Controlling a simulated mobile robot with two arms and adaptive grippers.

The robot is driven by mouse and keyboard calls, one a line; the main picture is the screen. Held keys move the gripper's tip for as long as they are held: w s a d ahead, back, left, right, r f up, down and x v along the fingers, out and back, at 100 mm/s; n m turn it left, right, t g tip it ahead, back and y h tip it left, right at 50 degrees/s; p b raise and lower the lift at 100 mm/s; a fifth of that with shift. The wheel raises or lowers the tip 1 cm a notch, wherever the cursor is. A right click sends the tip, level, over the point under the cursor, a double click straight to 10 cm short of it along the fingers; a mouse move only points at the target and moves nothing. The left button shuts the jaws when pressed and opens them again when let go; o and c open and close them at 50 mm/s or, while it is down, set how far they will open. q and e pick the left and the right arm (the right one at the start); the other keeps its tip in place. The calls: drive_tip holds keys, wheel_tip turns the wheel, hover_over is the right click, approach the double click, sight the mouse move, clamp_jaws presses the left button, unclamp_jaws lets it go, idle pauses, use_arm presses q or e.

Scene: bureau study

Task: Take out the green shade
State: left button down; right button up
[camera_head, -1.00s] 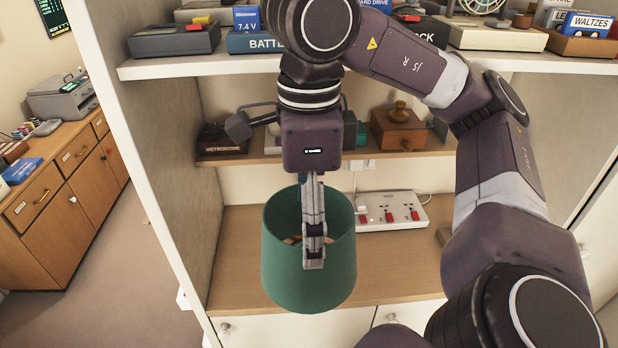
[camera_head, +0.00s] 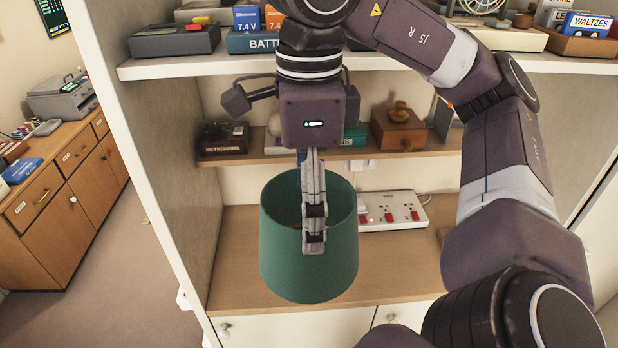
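The green shade (camera_head: 285,262) is an open-topped, tapered drum in the middle of the view, in front of the lower wooden shelf. It is roughly upright. My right gripper (camera_head: 314,240) comes down from above, with its fingers at the shade's near rim. One finger shows in front of the near wall; the other is hidden behind it. The gripper appears shut on the rim, and the shade appears to hang from it. Any gap under the shade cannot be seen clearly. My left gripper is not in view.
A white power strip (camera_head: 393,210) lies right of the shade on the lower shelf (camera_head: 235,235). Above, the middle shelf holds a metronome box (camera_head: 222,139) and a wooden box (camera_head: 397,130). A white side panel (camera_head: 150,165) stands at left, with open floor (camera_head: 95,285) beyond.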

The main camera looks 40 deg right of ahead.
drive_tip(key=shift+r, duration=0.15)
drive_tip(key=shift+r, duration=1.7)
